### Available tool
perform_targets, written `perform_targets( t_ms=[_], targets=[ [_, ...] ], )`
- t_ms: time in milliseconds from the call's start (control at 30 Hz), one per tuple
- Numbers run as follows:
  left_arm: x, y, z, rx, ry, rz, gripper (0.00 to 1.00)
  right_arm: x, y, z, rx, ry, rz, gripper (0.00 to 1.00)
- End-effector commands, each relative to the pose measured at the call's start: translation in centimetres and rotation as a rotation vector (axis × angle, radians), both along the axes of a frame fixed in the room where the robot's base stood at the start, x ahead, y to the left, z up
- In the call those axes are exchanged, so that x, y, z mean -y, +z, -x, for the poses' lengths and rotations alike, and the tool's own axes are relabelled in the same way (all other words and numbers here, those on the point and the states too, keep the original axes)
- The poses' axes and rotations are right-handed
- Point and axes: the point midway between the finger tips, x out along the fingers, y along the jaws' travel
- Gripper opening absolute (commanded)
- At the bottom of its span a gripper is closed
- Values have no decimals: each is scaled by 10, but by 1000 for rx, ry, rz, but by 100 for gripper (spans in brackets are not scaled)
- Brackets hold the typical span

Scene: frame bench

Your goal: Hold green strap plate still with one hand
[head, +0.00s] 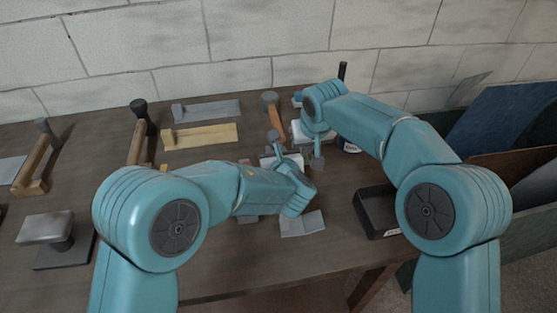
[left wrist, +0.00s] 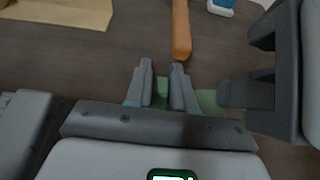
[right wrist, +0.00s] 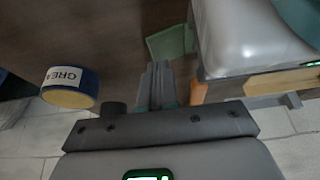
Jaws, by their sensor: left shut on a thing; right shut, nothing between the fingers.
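In the left wrist view the green strap plate (left wrist: 160,92) shows between my left gripper's fingers (left wrist: 161,82), which are shut on it. More green surface shows right of those fingers, close to the dark fingers of my right gripper (left wrist: 236,95). In the right wrist view my right gripper (right wrist: 158,75) is shut and empty. Its tips are just short of a green piece of the plate (right wrist: 172,42), and I cannot tell whether they touch it. The pale body of my left gripper is beside it. In the head view my arms hide most of the plate.
A hammer with an orange handle (left wrist: 181,30) lies just beyond the left fingers. A round tin (right wrist: 70,88) labelled "GREA" stands near my right gripper. On the bench, a black tray (head: 366,216) sits at right, a grey sheet (head: 302,224) in front, and clamps (head: 139,133) at left.

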Motion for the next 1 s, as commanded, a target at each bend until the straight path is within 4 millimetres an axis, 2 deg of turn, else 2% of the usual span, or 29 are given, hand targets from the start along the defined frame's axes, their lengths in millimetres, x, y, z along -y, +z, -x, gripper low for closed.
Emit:
perform_targets(
  t_ms=[567, 1000],
  targets=[
    [0, 0, 0, 1, 0, 0, 0, 0, 0, 0, 0, 0, 0, 0],
    [0, 0, 0, 1, 0, 0, 0, 0, -9, 0, -1, 0, 1, 0]
  ],
)
